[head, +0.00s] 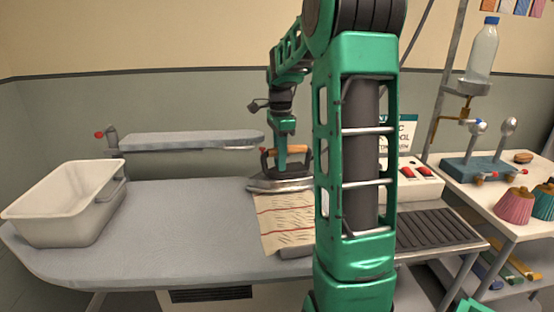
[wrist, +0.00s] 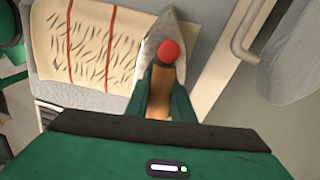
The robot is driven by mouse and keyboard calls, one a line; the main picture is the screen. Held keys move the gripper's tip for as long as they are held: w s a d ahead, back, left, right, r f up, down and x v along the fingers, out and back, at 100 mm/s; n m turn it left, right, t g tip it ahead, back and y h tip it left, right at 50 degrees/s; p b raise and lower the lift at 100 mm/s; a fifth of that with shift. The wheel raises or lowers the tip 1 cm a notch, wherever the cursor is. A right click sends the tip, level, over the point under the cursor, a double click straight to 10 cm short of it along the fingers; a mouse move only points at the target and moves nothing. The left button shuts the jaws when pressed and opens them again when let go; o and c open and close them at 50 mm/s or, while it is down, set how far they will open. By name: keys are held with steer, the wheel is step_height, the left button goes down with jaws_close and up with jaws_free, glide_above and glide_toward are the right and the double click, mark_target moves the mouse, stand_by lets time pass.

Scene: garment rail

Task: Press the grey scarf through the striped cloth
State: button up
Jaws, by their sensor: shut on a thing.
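The iron (head: 278,185) rests on or just above the back end of the striped cloth (head: 284,222); the exact contact cannot be told. My gripper (head: 282,160) is shut on the iron's wooden handle from above. In the wrist view the gripper (wrist: 163,95) closes around the handle (wrist: 160,92), with a red knob (wrist: 168,52) beyond it and the metal soleplate (wrist: 150,48) at the cloth's edge. The cloth (wrist: 85,45) is cream with red stripes and dark marks. My arm hides its right part in the head view.
The grey ironing board (head: 190,225) carries a white tub (head: 65,205) at left. A narrow sleeve board (head: 190,139) stands behind. At right are a slatted rest (head: 440,229), a box with red switches (head: 418,178) and a side table with a bottle (head: 482,50) above it. The board's middle left is clear.

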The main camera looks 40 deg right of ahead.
steer(key=shift+f, duration=0.6)
stand_by(0.9)
steer(key=shift+f, duration=0.2)
stand_by(2.3)
steer(key=shift+r, duration=0.15)
steer(key=shift+r, duration=1.1)
steer(key=s+a, duration=0.3)
steer(key=s, duration=0.3)
steer(key=shift+a, duration=0.35)
steer(key=shift+f, duration=1.15)
stand_by(0.7)
